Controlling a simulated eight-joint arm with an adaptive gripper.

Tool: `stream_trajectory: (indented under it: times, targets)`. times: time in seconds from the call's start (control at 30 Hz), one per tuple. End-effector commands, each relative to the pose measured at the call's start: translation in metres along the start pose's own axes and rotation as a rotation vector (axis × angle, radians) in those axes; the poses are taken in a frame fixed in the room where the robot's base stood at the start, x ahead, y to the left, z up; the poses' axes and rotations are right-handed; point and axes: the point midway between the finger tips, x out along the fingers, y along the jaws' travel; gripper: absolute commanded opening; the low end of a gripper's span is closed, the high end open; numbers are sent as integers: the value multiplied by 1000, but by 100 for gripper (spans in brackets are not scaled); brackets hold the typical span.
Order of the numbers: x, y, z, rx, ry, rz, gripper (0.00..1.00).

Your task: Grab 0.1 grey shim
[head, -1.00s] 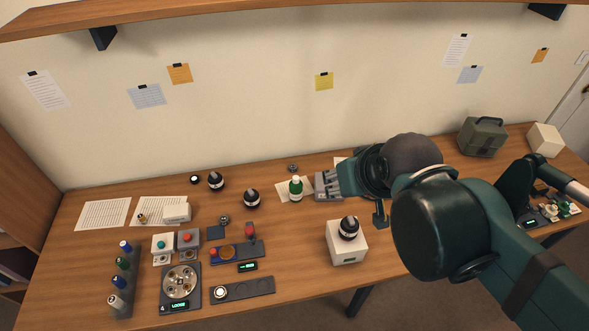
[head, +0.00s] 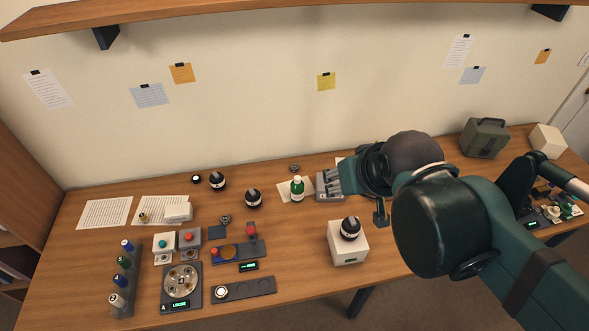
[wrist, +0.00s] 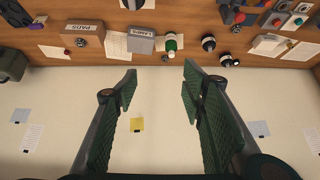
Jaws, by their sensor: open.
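My gripper is open and empty; in the wrist view its two dark green fingers (wrist: 160,78) stand wide apart, with the pale wall between and beyond them. In the head view my arm reaches over the right half of the table, and my gripper's fingertips are hard to make out there. I cannot pick out a 0.1 grey shim for sure in either view. A grey slotted holder (head: 329,187) sits beside my gripper in the head view.
A green bottle (head: 297,190) stands left of the slotted holder. A white box (head: 347,245) with a black-and-white round piece on top stands in front. Black round pieces (head: 253,199), a round dish (head: 181,281) and button boxes fill the left.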

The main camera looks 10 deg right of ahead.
Motion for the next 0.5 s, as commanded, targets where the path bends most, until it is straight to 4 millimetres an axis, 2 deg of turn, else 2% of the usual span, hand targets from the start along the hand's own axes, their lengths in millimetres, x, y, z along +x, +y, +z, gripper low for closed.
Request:
stream_trajectory:
  times: [0.27, 0.5]
  targets:
    - [8, -1, -20, 89, -29, 1, 41]
    - [22, -3, -47, 214, -70, 6, 41]
